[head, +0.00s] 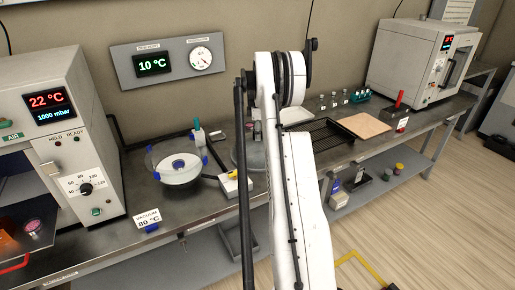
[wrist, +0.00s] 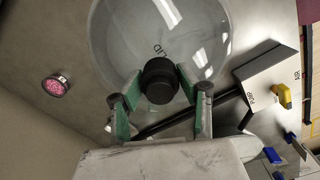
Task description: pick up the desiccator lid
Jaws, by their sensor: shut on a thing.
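The desiccator lid is a clear glass dome (wrist: 115,40) with a black knob (wrist: 159,78), seen from above in the wrist view. My gripper (wrist: 159,88) has its green-padded fingers on both sides of the knob and is shut on it. In the head view, a greyish domed shape that looks like the lid (head: 247,156) shows partly behind my arm, which hides my gripper. I cannot tell whether the lid rests on the bench or is raised. The round desiccator base (head: 181,177), with blue clips and a white inside, stands to the left on the bench.
A grey oven-like cabinet (head: 85,140) stands at the left. A white block with a yellow piece (head: 235,184) lies in front of the lid. A black rack (head: 318,133) and tan board (head: 364,126) lie to the right. A small pink-filled dish (wrist: 55,85) shows in the wrist view.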

